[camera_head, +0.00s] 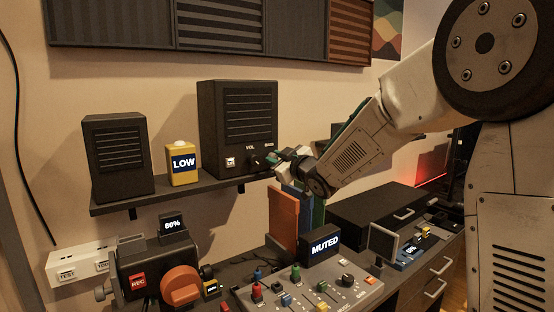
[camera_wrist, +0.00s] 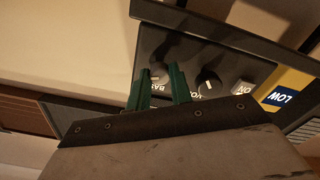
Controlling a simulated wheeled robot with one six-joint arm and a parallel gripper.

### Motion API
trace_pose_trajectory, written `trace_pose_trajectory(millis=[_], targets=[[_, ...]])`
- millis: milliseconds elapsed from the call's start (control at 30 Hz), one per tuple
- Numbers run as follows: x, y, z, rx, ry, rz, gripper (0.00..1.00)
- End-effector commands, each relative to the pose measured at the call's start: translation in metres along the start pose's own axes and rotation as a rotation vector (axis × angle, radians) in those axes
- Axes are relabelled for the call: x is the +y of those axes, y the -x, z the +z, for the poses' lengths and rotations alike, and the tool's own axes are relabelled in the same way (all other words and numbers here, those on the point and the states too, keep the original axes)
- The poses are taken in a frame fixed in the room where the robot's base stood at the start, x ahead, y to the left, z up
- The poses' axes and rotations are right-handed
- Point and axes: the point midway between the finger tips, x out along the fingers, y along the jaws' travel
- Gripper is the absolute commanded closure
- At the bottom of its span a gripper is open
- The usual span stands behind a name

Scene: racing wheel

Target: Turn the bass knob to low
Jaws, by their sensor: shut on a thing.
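The larger black speaker (camera_head: 237,112) stands on the wall shelf, with VOL and BASS labels on its front panel (camera_wrist: 215,60). In the wrist view the bass knob (camera_wrist: 158,73) sits between the two green fingertips of my gripper (camera_wrist: 160,78), which is shut on it. The lower part of the knob and some of its label are hidden by the fingers. In the head view my gripper (camera_head: 273,158) reaches the right side of the panel and covers the bass knob. The volume knob (camera_wrist: 208,81) is beside it, untouched. A yellow box (camera_head: 182,172) left of the speaker reads LOW.
A smaller black speaker (camera_head: 118,155) stands left on the shelf (camera_head: 190,190). Below are a mixing console (camera_head: 330,295), a MUTED display (camera_head: 322,247), an orange upright panel (camera_head: 283,220) and an 80% display (camera_head: 173,227). The space before the shelf's left half is clear.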

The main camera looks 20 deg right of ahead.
Motion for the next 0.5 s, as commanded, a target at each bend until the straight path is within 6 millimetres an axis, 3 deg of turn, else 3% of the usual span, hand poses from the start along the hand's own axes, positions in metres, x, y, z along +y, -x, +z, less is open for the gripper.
trace_pose_trajectory(millis=[500], targets=[[-0.0008, 0.0002, 0.0005, -0.001, 0.488, 0.000, 1.00]])
